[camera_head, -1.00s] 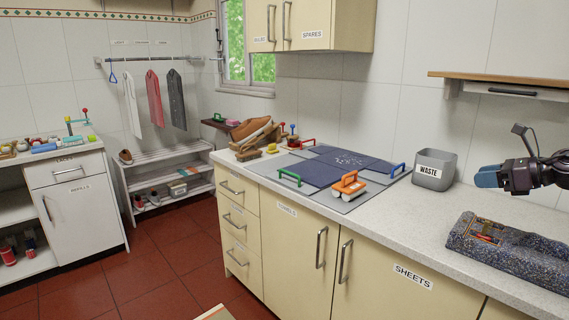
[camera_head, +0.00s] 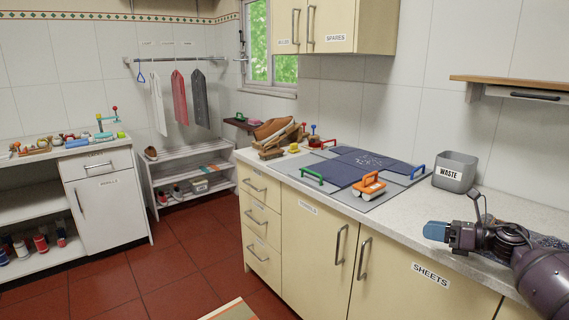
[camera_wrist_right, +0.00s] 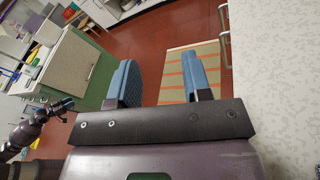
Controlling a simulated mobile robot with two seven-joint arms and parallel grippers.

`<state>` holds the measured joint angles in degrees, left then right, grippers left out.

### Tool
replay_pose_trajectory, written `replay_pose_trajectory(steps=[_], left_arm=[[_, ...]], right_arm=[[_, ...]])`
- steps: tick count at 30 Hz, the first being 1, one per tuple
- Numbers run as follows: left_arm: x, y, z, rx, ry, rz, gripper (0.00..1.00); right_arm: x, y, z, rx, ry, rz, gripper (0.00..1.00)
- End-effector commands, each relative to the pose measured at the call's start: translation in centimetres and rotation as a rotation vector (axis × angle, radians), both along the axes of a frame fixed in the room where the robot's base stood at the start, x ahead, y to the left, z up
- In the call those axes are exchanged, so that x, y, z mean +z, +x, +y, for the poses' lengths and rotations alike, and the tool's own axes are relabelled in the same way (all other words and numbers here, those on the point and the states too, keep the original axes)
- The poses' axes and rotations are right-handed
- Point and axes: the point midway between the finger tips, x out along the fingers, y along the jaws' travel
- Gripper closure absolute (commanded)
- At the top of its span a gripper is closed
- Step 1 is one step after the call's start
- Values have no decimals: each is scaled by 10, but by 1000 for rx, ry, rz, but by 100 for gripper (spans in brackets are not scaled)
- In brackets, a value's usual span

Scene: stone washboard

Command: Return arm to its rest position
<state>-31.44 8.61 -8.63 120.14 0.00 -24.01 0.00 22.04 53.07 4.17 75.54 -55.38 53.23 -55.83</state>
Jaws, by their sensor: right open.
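My right gripper (camera_head: 437,231) with blue finger pads shows at the right of the head view, above the front part of the counter, near the cupboard edge labelled SHEETS. In the right wrist view its two blue fingers (camera_wrist_right: 162,85) are apart with nothing between them. My right arm comes in from the lower right of the head view and hides part of the speckled stone piece (camera_head: 548,241) on the counter. My left gripper is not in the head view. A dark arm shows at the left edge of the wrist view; I cannot tell its gripper's state.
The worktop (camera_head: 410,205) holds a blue cloth (camera_head: 350,168) on a grey board, an orange-handled tool (camera_head: 368,186) and a grey WASTE bin (camera_head: 455,172). A wooden shelf (camera_head: 515,80) juts from the wall at right. The red floor (camera_head: 180,270) is mostly open, with a striped mat (camera_wrist_right: 192,75).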

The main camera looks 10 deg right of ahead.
Motion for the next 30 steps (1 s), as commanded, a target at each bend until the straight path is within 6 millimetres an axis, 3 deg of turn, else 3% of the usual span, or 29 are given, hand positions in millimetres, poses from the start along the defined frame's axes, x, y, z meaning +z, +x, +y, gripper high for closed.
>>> replay_pose_trajectory(steps=[1, 9, 15, 21, 23, 30], left_arm=[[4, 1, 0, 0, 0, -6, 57], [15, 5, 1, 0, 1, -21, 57], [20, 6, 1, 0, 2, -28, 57], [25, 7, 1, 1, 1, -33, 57], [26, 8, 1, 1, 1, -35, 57], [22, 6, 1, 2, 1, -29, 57]], right_arm=[[-6, 6, 29, 30, 55, -7, 55], [-24, 25, 177, 188, 282, -22, 55], [-18, 28, 259, 280, 393, -31, 55], [-6, 25, 324, 355, 476, -39, 55], [-1, 23, 342, 377, 500, -42, 55], [10, 51, 315, 191, 763, 93, 55]])
